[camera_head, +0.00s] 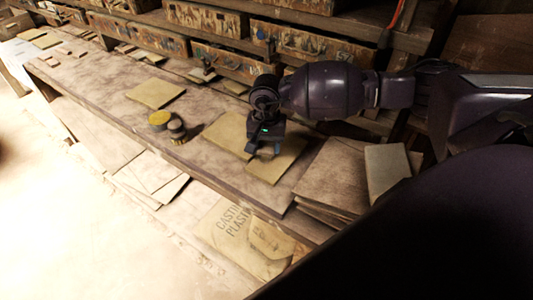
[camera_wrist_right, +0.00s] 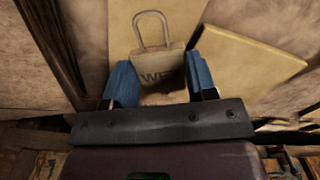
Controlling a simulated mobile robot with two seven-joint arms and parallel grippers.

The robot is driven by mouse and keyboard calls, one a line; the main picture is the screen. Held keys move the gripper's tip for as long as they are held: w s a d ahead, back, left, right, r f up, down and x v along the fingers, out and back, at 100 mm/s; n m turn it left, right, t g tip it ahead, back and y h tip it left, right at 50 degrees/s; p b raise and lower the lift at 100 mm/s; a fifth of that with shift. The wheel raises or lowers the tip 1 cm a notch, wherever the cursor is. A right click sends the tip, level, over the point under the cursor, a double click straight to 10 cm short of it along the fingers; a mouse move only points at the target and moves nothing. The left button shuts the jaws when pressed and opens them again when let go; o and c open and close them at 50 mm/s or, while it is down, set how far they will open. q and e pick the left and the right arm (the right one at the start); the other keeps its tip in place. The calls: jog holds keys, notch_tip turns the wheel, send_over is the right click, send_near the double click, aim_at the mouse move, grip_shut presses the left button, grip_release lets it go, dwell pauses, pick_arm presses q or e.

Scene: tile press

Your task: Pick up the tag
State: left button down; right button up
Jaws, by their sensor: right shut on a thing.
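The tag (camera_wrist_right: 158,68) is a small tan piece with a loop at its top and dark letters on its face. In the right wrist view it lies between the two blue fingers of my right gripper (camera_wrist_right: 161,80), which is shut on it. In the head view my right gripper (camera_head: 265,149) points down over yellowish square sheets on the bench; the tag is too small to make out there. I cannot tell whether the tag still touches the sheet below. My left gripper is not in view.
Yellowish sheets (camera_head: 228,133) lie on the bench (camera_head: 100,88) under and left of my gripper. Small round tins (camera_head: 159,118) stand further left. Stacked boards (camera_head: 335,178) lie to the right. Wooden drawers (camera_head: 205,20) line the back. A casting plaster bag (camera_head: 240,240) sits below the front edge.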

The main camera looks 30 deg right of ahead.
aim_at(266, 148)
notch_tip(266, 148, up, 16)
jog(key=b, duration=0.1)
jog(key=shift+f, duration=0.2)
jog(key=shift+f, duration=0.1)
dwell(0.3)
